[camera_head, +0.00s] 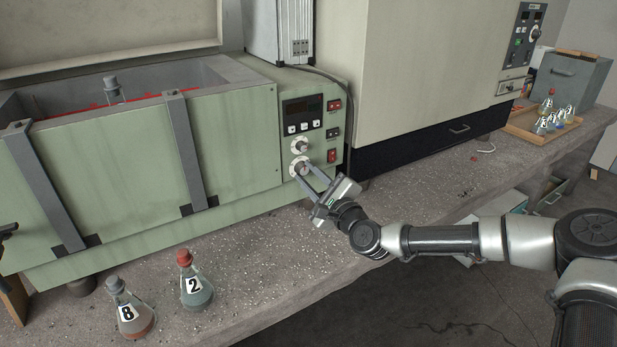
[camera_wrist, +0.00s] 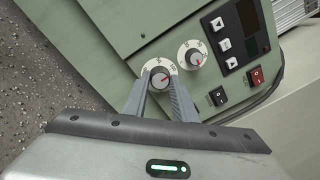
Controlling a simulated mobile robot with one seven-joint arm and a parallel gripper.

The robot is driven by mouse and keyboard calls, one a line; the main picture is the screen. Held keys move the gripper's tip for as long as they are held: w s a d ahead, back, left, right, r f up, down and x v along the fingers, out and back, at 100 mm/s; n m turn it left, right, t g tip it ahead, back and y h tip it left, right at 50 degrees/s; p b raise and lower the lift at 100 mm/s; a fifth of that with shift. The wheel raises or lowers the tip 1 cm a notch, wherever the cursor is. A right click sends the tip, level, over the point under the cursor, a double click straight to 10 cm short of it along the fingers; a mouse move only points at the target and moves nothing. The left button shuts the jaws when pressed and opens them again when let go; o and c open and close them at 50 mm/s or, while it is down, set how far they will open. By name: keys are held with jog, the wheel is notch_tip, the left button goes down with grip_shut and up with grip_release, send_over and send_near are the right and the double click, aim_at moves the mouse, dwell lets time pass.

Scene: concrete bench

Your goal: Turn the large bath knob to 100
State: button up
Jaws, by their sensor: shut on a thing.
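The green bath's control panel carries two round knobs with white dials. The lower, slightly larger knob (camera_head: 301,166) is the one at my gripper (camera_head: 304,172). In the wrist view this large knob (camera_wrist: 159,75) sits between my two fingertips (camera_wrist: 160,84), and the gripper is shut on it.
A dark display (camera_head: 303,107) with buttons is above the knobs, and red and black switches (camera_head: 332,155) are to their right. Flasks marked 8 (camera_head: 128,312) and 2 (camera_head: 194,282) stand on the concrete bench (camera_head: 260,262). A wooden tray (camera_head: 518,126) of flasks is far right.

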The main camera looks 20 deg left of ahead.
dwell(0.3)
jog(key=o, duration=1)
jog(key=shift+o, duration=0.2)
jog(key=p+v, duration=0.2)
jog(key=v, duration=1.5)
jog(key=shift+d, duration=0.2)
jog(key=shift+s, duration=0.1)
